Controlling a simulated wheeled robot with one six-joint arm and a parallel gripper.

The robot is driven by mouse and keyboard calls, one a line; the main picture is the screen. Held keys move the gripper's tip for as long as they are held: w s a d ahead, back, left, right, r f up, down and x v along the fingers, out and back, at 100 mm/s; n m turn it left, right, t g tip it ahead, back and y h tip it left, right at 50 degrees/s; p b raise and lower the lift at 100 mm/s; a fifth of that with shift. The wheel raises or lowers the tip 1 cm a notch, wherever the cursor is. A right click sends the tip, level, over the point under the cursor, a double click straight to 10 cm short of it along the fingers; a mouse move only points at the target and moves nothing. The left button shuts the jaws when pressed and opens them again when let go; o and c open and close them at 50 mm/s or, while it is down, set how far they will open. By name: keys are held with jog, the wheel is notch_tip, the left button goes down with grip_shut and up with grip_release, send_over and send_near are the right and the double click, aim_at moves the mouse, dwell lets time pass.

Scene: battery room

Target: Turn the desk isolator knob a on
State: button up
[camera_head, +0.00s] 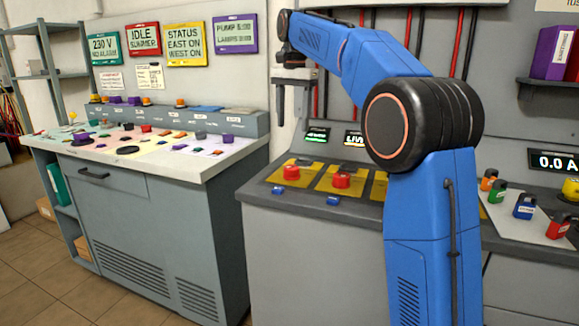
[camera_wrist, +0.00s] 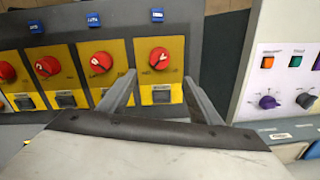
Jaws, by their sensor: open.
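Red isolator knobs on yellow plates stand in a row on the grey desk. In the head view the leftmost knob (camera_head: 291,172) and the one beside it (camera_head: 342,181) show; my arm hides others. In the wrist view the rightmost knob (camera_wrist: 160,57) lies between and beyond my open fingers, with several more to its left, such as this neighbouring knob (camera_wrist: 101,62). My gripper (camera_head: 292,105) hangs pointing down, above and apart from the leftmost knob. It is open and empty in the wrist view (camera_wrist: 163,88). The lettering is too small to tell which knob is a.
Blue tags (camera_head: 333,200) sit along the desk's front edge. Small displays (camera_head: 316,135) stand behind the knobs. A second console (camera_head: 160,165) with coloured controls is at left, past a narrow gap. Padlock-like coloured items (camera_head: 524,206) sit at right. Red and black cables run up the wall.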

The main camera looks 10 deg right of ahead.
aim_at(292, 167)
notch_tip(292, 167, down, 15)
jog(key=shift+w+a+f, duration=0.1)
dwell(0.4)
jog(key=shift+c, duration=0.2)
jog(key=c, duration=1)
